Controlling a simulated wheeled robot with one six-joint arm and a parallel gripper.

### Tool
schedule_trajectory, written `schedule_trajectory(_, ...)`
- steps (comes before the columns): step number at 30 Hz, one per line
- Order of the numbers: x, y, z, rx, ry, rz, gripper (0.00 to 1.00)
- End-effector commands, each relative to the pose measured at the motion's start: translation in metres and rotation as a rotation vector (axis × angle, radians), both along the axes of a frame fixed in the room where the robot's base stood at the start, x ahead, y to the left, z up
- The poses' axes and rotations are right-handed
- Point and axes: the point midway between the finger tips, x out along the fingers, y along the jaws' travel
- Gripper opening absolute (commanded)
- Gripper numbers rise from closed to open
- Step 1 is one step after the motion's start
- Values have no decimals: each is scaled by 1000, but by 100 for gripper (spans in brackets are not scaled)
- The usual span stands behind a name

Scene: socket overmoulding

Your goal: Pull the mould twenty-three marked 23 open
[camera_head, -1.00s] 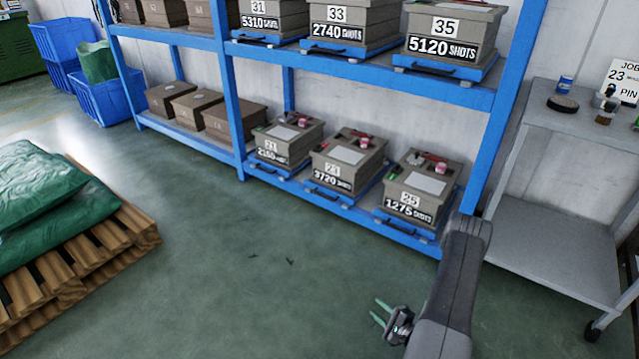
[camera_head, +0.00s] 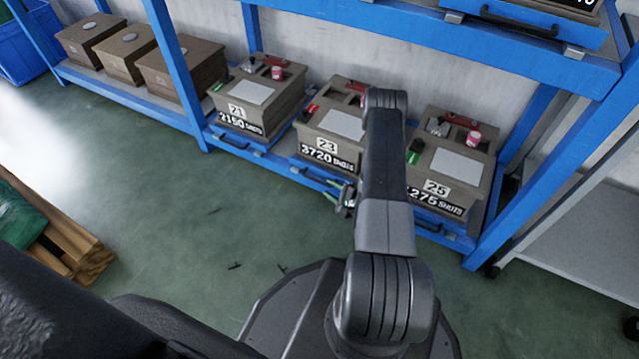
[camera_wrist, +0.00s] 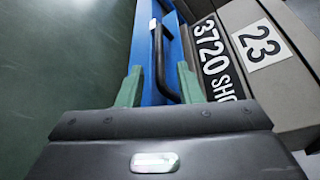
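Mould 23 (camera_head: 328,128) is a grey-brown box marked "23" and "3720 SHOTS", on the lower shelf between moulds 21 and 25. My arm hides part of it in the head view. It sits on a blue tray (camera_wrist: 178,22) with a black bar handle (camera_wrist: 158,62) on its front. My gripper (camera_head: 336,192) is at the tray's front. In the wrist view, its green fingers (camera_wrist: 160,85) stand apart, one on each side of the handle. Gaps show between fingers and handle. The mould (camera_wrist: 286,112) looks level on the tray, which seems in line with its neighbours.
Mould 21 (camera_head: 262,97) stands to the left and mould 25 (camera_head: 452,163) to the right, close by. A blue upright (camera_head: 178,70) stands left of mould 21. A grey trolley (camera_head: 590,195) is at the right, a pallet (camera_head: 75,245) at the left.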

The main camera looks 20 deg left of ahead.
Motion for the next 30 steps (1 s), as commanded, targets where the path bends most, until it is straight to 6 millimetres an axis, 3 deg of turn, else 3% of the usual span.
schedule_trajectory(9,18,45,-12,1,-3,3,33)
schedule_trajectory(22,23,55,-13,1,0,-1,33)
schedule_trajectory(23,23,55,-13,1,0,-1,31)
schedule_trajectory(27,23,55,-13,1,0,-1,3)
schedule_trajectory(30,23,55,-13,1,0,-1,0)
